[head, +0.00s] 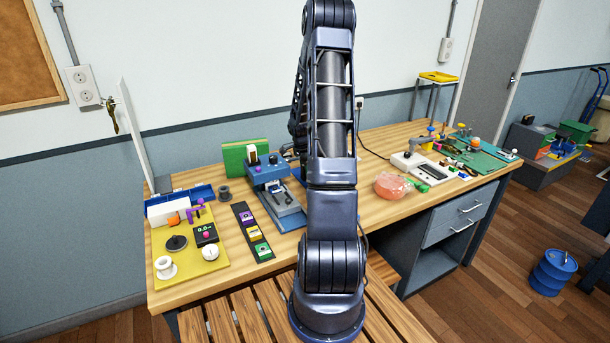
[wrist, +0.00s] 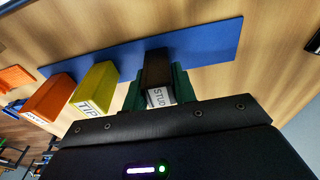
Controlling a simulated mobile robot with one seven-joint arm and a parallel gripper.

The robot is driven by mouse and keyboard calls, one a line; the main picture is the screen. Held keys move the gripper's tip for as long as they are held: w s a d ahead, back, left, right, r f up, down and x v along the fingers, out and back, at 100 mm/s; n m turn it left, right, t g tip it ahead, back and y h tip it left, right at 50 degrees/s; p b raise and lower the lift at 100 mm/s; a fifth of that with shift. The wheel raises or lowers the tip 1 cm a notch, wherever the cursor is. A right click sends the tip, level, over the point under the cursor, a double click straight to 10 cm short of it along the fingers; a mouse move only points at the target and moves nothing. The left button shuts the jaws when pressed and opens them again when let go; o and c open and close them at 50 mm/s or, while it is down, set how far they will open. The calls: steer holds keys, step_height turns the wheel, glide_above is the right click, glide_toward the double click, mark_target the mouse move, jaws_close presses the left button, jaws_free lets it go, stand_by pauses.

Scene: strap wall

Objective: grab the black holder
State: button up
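The black holder (wrist: 157,68), with a white label reading "STUD", shows in the wrist view in front of a long blue board (wrist: 215,42). My gripper (wrist: 159,80) has one green finger on each side of it. Both fingers lie close against the holder's sides, and I see no gap. The holder is still right at the board; whether it touches the board is not clear. In the head view my own arm hides the gripper and the holder.
A yellow holder (wrist: 96,88) labelled "TIP" and an orange holder (wrist: 50,97) sit in a row left of the black one. Another orange piece (wrist: 15,77) lies farther left. In the head view the workbench (head: 320,215) carries a blue machine (head: 275,190) and a yellow mat (head: 188,284).

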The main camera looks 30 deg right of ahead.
steer(key=shift+c, duration=1)
steer(key=shift+r, duration=0.1)
